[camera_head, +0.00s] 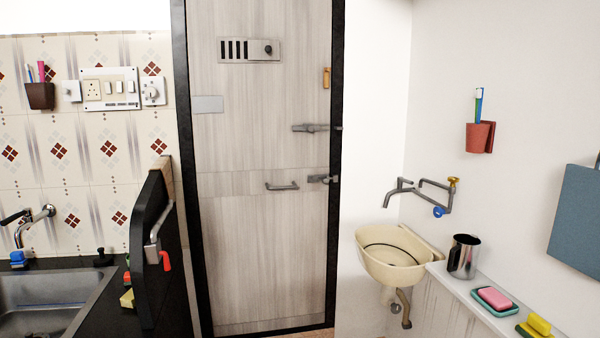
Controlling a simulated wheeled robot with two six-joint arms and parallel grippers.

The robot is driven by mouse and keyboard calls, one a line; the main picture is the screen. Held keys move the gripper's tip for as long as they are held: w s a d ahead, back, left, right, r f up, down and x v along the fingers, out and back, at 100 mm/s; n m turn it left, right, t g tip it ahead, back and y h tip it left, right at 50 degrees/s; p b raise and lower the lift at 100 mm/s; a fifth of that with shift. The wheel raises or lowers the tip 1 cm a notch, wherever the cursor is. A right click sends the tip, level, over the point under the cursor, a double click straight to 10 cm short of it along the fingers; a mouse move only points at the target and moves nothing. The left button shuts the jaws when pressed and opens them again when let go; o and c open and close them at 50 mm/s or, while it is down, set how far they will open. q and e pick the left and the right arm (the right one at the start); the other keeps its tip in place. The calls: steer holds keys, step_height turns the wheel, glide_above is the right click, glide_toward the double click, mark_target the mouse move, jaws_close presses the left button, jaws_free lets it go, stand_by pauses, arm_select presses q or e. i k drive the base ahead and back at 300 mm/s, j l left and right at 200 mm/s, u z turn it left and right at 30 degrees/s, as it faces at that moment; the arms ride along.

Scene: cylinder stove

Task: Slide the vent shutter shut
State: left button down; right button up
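A metal vent (249,50) is set in the upper part of the pale wooden door (262,225). Its left half shows several dark upright slots (234,49), uncovered. A flat grey shutter plate (259,50) with a round dark knob (268,49) sits to the right of the slots. Neither of my grippers is in view, and nothing touches the vent or its knob.
The door has bolts (317,128) and a handle (282,187). A dark partition (152,250) and sink (45,300) stand at left. A cream basin (398,257) and ledge with a metal mug (463,257) are at right. The space before the door looks clear.

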mark_target(259, 50)
steer(key=i, duration=1.75)
